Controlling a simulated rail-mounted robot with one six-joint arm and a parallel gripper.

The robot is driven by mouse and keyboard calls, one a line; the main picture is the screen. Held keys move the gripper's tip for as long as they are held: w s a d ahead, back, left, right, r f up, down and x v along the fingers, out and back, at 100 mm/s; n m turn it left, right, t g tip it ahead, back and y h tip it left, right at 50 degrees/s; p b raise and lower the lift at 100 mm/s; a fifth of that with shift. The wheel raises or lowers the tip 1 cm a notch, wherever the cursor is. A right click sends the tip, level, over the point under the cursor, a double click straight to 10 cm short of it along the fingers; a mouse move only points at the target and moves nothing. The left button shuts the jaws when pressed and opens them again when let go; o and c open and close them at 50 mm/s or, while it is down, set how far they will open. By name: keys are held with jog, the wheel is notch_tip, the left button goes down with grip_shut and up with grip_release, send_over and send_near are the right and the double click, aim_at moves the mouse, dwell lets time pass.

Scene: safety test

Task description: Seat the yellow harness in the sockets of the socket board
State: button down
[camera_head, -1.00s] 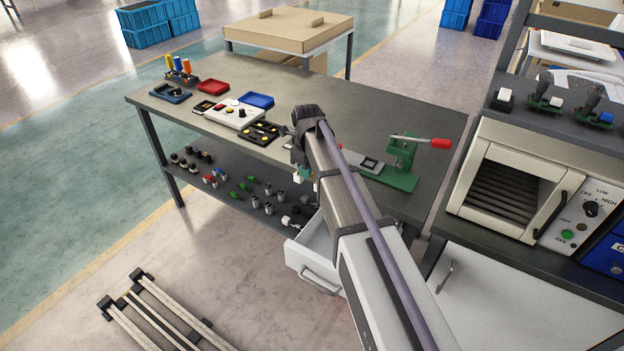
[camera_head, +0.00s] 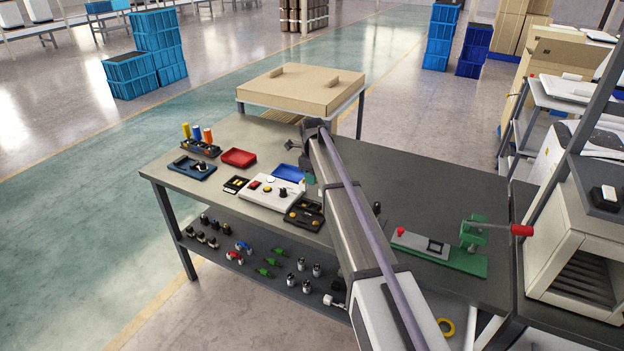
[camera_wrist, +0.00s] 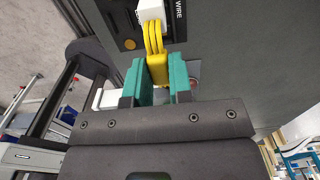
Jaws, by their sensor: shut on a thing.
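The yellow harness (camera_wrist: 155,50) is between the teal fingertips of my gripper (camera_wrist: 159,82) in the wrist view. My gripper is shut on it. The harness's yellow strands run up to a white connector (camera_wrist: 150,10), cut by the top edge of the view. The connector lies over a black panel (camera_wrist: 116,18) with an orange round part; whether it sits in a socket cannot be told. In the head view my gripper (camera_head: 308,178) hangs over the workbench just behind a black board with yellow round parts (camera_head: 304,214), possibly the socket board. The harness is too small to make out there.
A white control box (camera_head: 258,201), a blue tray (camera_head: 289,172) and a red tray (camera_head: 238,157) lie close to my gripper on the workbench (camera_head: 225,205). A green lever press (camera_head: 455,258) stands to the right. The bench's back right is clear.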

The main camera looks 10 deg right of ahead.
jog(key=shift+s+d+f, duration=0.15)
jog(key=shift+f, duration=0.05)
notch_tip(320, 180, down, 5)
jog(key=b, duration=0.5)
jog(key=shift+f, duration=0.1)
jog(key=shift+f+b, duration=0.95)
jog(key=shift+b, duration=0.2)
dwell(1.0)
jog(key=c, duration=0.5)
grip_release()
jog(key=shift+c, duration=0.2)
jog(key=shift+r, duration=0.1)
notch_tip(320, 180, up, 7)
jog(key=p, duration=0.7)
